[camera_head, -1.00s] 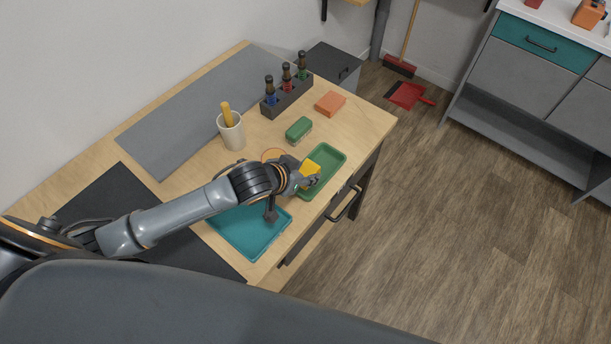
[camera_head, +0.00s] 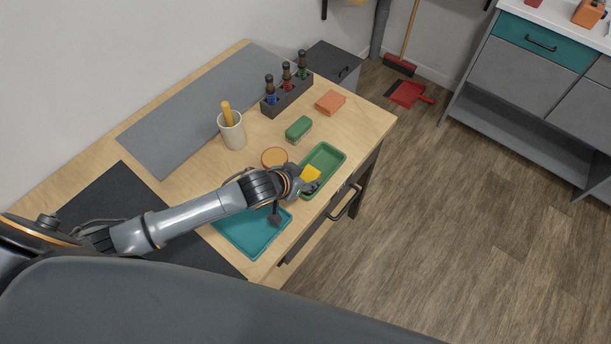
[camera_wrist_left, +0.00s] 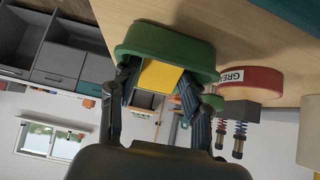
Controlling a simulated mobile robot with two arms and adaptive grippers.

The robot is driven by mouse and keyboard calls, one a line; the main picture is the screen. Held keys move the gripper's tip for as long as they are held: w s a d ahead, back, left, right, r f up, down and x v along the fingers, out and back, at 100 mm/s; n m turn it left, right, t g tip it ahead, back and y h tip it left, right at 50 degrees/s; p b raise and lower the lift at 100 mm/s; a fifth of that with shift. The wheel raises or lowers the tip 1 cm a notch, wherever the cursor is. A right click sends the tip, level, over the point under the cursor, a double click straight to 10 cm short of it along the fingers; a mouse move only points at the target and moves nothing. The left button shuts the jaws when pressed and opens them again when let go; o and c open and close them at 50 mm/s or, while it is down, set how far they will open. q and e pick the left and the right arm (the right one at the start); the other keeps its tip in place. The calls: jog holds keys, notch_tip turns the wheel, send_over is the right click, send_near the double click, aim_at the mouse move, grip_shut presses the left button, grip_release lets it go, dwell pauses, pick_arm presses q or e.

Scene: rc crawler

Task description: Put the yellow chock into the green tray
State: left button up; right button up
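The yellow chock (camera_head: 311,174) is between the fingers of my left gripper (camera_head: 308,184), over the near part of the green tray (camera_head: 325,158). In the left wrist view the chock (camera_wrist_left: 160,75) sits between the two fingers (camera_wrist_left: 158,92), with the green tray (camera_wrist_left: 168,42) right behind it. The fingers lie close along both sides of the chock and appear shut on it. The chock's lower end is low within the tray's outline; I cannot tell whether it touches the tray floor. My right gripper is not in view.
A teal tray (camera_head: 250,232) lies below my left forearm. A round tin (camera_head: 274,157) stands just left of the green tray, close to the gripper.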

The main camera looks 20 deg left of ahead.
pick_arm(q)
jog(key=shift+r, duration=0.2)
jog(key=v, duration=1.2)
jog(key=shift+f, duration=0.1)
